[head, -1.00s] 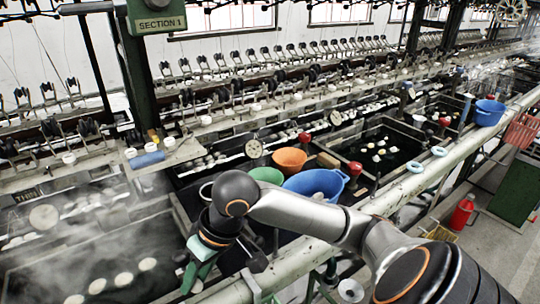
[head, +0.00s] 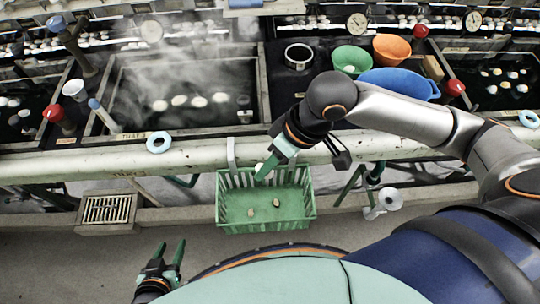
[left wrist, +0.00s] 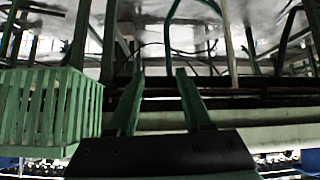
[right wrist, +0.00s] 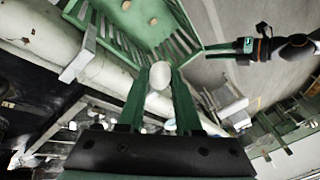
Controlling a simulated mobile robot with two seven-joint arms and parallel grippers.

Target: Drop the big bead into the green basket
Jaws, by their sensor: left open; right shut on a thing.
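The green basket (head: 309,214) hangs on the front of the pale rail in the head view, with a few small beige pieces inside. It also shows in the right wrist view (right wrist: 150,36) and at the left of the left wrist view (left wrist: 48,108). My right gripper (head: 266,170) is over the basket's back left part, shut on a whitish rounded thing, apparently the big bead (right wrist: 160,75). The bead is partly hidden by the fingers in the head view. My left gripper (head: 176,252) is open and empty, in front and left of the basket; its fingers (left wrist: 160,85) hold nothing.
The rail (head: 200,162) runs behind the basket. Beyond it are a steaming basin (head: 200,125), a green bowl (head: 352,60), an orange bowl (head: 392,49) and a blue basin (head: 405,82). A small grated box (head: 107,210) is left of the basket. The floor in front is open.

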